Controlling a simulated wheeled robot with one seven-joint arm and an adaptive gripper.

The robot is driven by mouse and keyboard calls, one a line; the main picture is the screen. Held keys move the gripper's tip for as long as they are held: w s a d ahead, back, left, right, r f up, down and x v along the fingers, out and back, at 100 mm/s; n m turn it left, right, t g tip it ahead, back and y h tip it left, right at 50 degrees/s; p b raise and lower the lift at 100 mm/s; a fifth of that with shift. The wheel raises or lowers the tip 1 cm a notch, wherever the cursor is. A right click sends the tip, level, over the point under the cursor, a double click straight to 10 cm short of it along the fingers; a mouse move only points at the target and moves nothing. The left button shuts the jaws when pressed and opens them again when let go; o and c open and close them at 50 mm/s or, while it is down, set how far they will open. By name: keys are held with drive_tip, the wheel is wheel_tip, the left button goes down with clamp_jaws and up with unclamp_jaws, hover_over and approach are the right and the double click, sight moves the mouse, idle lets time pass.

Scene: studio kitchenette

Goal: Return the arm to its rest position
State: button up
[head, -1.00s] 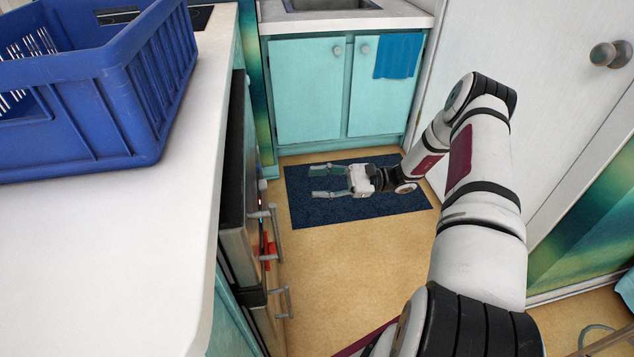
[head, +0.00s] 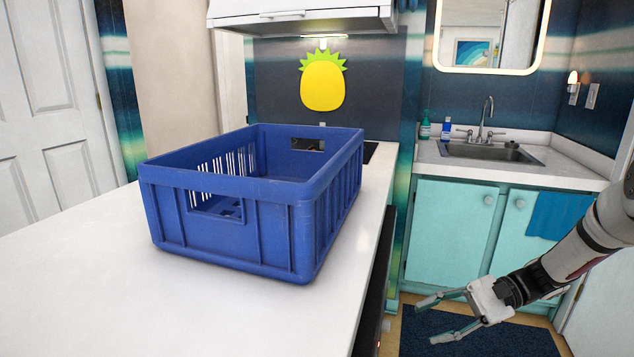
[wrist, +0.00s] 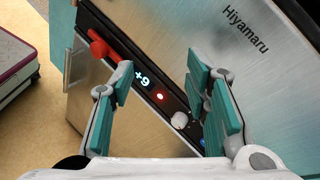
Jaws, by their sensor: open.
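My gripper (head: 440,317) is at the lower right in the head view, its fingers apart and pointing left. It is over the floor, to the right of the counter and in front of the teal sink cabinet (head: 447,232). The wrist view shows both fingers (wrist: 165,108) spread with nothing between them. Beyond them is a steel appliance front (wrist: 240,60) marked "Hiyamaru", with a lit display (wrist: 144,80), a red knob or handle (wrist: 100,48) and a pale knob (wrist: 180,120). I cannot tell how far the fingertips are from it.
A blue crate (head: 235,243) stands on the white counter (head: 90,290), left of my arm. A dark blue mat (head: 480,340) lies on the floor below my gripper. A blue towel (head: 560,215) hangs on the sink cabinet. The sink (head: 490,152) is behind.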

drive_tip(key=s+a+r+n+g+h, duration=0.1)
drive_tip(key=s+a+r+n+h, duration=0.25)
drive_tip(key=s+r, duration=0.4)
drive_tip(key=s+a+r+n+g+h, duration=0.1)
drive_tip(key=s+a+r+n+h, duration=0.2)
drive_tip(key=s+r+h, duration=0.4)
drive_tip(key=s+d+n+t+h, duration=0.2)
drive_tip(key=s+n+t+h, duration=0.2)
drive_tip(key=s, duration=1.4)
wheel_tip(320, 180, up, 26)
drive_tip(key=t+p, duration=0.3)
drive_tip(key=p, duration=2.1)
drive_tip(key=shift+d+r+t+p, duration=0.15)
drive_tip(key=shift+d+t+p, duration=0.25)
